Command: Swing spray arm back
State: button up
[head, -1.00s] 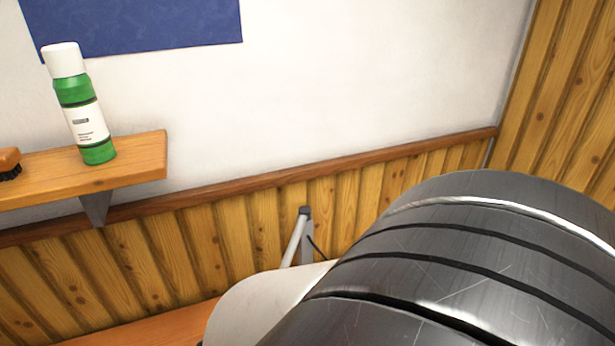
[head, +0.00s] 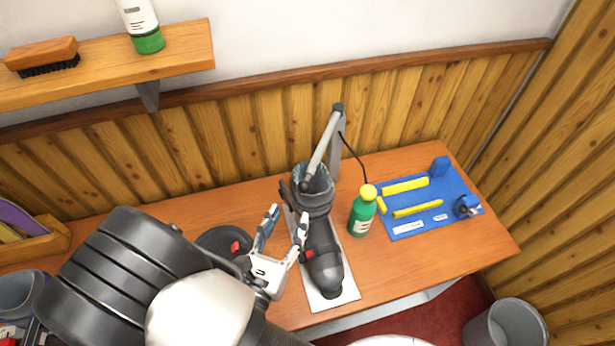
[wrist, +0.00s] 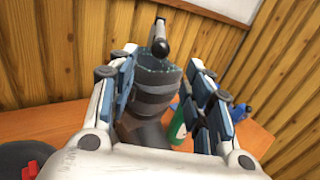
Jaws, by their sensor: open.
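The spray arm (head: 318,150) is a light grey bar hinged at the top of a grey post (head: 336,140) at the back of the bench. It slants down towards the open top of a dark ski boot (head: 322,250), its lower end at the cuff opening. In the wrist view the spray arm (wrist: 160,38) shows as a dark-ended bar above the boot cuff (wrist: 155,95). My gripper (head: 287,217) is open and empty, left of the boot. In the wrist view its fingers frame the cuff, apart from the arm.
A green bottle with a yellow cap (head: 363,212) stands right of the boot, near a blue mat (head: 448,213) with yellow tools. A dark round object (head: 222,243) lies left. A shelf (head: 185,48) overhangs the back left. The bench's right front is clear.

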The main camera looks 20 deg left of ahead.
aim_at(303, 189)
jog(key=w, duration=0.8)
jog(key=w+d, duration=0.1)
jog(key=w, duration=0.3)
jog(key=shift+w+p, duration=0.2)
jog(key=shift+p, duration=0.15)
jog(key=shift+c, duration=0.5)
grip_shut()
